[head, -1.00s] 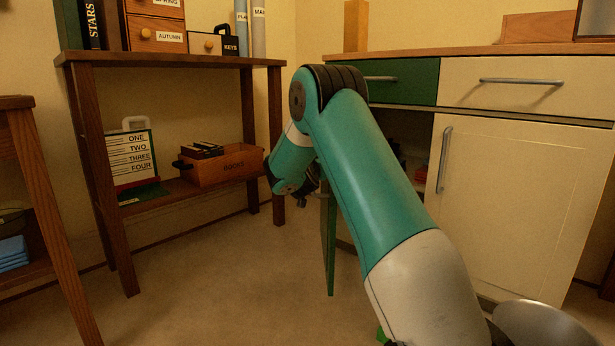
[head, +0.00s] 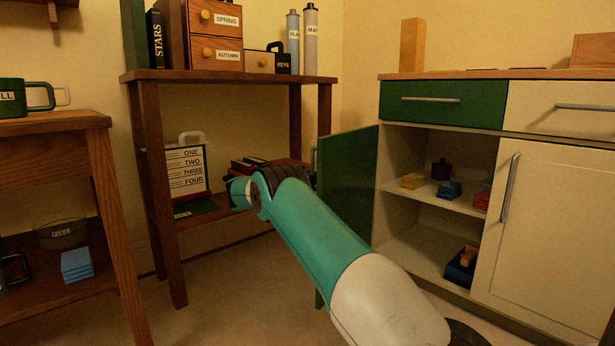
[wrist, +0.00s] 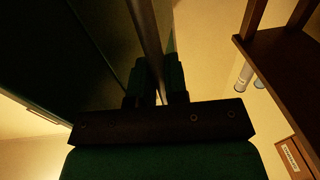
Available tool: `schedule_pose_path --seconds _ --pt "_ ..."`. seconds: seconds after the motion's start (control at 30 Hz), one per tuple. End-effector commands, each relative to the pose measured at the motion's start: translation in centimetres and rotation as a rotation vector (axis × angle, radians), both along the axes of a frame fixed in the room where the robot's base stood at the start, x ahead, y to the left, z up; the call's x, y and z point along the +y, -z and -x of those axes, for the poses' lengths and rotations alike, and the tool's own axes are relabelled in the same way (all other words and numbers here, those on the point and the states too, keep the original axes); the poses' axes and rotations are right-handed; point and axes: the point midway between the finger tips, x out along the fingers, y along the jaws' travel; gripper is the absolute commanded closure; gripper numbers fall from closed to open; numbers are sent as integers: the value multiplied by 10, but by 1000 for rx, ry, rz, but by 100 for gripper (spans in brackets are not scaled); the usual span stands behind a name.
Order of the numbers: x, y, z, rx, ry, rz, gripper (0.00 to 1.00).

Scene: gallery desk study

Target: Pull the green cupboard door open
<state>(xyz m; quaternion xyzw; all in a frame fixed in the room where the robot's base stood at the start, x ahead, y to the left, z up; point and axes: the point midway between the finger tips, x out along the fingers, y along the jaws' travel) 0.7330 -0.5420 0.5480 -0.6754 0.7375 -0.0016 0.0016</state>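The green cupboard door (head: 350,180) stands wide open, swung out to the left of its compartment. In the wrist view a dark green panel (wrist: 60,50), apparently the door's outer face, fills the upper left. A grey metal bar (wrist: 148,35), apparently the door handle, runs down between the two fingers of my gripper (wrist: 156,82). The fingers sit close on both sides of the bar and look shut on it. In the head view my arm reaches to the outer side of the door, and the gripper itself is hidden.
The open cupboard shelves (head: 435,190) hold small blocks and a dark pot (head: 441,169). A green drawer (head: 442,103) is shut above them; a cream door (head: 545,235) is shut at right. A wooden shelf unit (head: 230,76) stands behind my arm, a wooden table (head: 60,123) at left.

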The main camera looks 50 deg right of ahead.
Motion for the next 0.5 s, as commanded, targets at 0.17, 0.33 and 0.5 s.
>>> schedule_pose_path --seconds 0.17,0.33,0.5 --pt "-4 0 3 3 15 1 100" --pt "1 0 -1 3 8 1 100" --pt "5 0 -4 3 3 1 81"
